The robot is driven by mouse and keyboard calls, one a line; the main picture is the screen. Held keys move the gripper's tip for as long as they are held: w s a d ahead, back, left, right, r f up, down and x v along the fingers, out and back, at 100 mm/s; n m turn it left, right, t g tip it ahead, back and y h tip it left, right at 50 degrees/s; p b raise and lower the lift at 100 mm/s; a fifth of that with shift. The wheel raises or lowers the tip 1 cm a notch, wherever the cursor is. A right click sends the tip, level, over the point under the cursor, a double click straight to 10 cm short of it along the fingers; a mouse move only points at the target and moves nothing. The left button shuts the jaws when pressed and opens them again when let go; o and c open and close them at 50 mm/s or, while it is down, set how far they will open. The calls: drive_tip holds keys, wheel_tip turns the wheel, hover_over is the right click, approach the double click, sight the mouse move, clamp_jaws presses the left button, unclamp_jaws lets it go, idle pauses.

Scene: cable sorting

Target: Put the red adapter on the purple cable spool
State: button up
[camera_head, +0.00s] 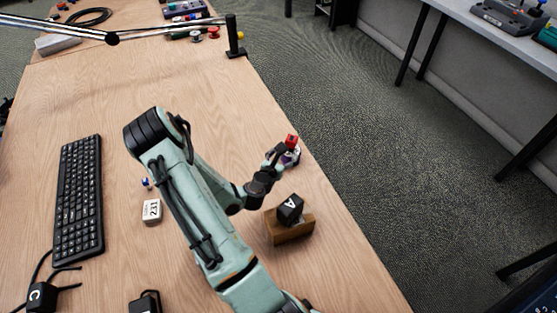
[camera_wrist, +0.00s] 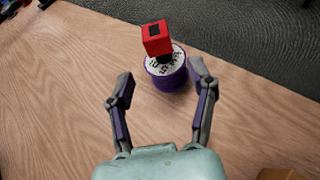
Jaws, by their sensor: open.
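The red adapter (camera_head: 291,141) sits on top of the purple cable spool (camera_head: 296,159) near the table's right edge. In the wrist view the red adapter (camera_wrist: 157,39) stands slightly tilted above the spool's white speckled top, with a dark part below it. The purple cable spool (camera_wrist: 167,80) stands upright on the wood. My gripper (camera_head: 275,158) is open and empty next to the spool. In the wrist view my gripper (camera_wrist: 163,82) has one finger on each side of the near part of the spool, both apart from spool and adapter.
A wooden holder (camera_head: 288,234) with a black block marked A (camera_head: 290,207) stands near my forearm. A white box marked 231 (camera_head: 152,211) and a black keyboard (camera_head: 78,198) lie to the left. A black post (camera_head: 233,37) stands at the back. The table's right edge is close.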

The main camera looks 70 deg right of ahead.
drive_tip(key=v, duration=0.4)
drive_tip(key=shift+a+r, duration=0.1)
drive_tip(key=shift+a, duration=0.1)
idle(0.3)
